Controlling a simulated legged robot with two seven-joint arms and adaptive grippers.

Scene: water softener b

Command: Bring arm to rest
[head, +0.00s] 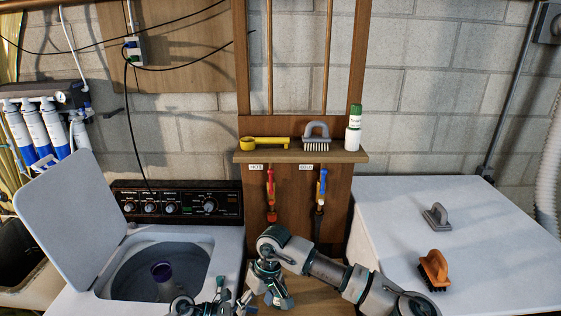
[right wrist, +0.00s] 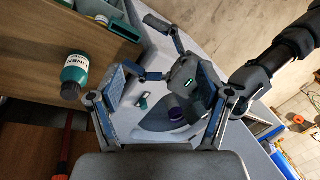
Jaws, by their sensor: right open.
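My right arm enters the head view from the lower right and bends at the centre. Its gripper (head: 272,290) points down in front of the wooden panel. In the right wrist view the right gripper's fingers (right wrist: 168,92) are spread with nothing between them. My left gripper (head: 235,299) is at the bottom edge, in front of the washer and close beside the right one. It also shows in the right wrist view (right wrist: 142,48), with its fingers apart and empty.
The washer (head: 229,245) stands open at left with a purple-topped thing (head: 162,271) inside. A shelf (head: 300,156) holds a yellow tool, a brush and a bottle. A white top (head: 385,215) at right carries two brushes. A green bottle (right wrist: 75,75) stands near the right gripper.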

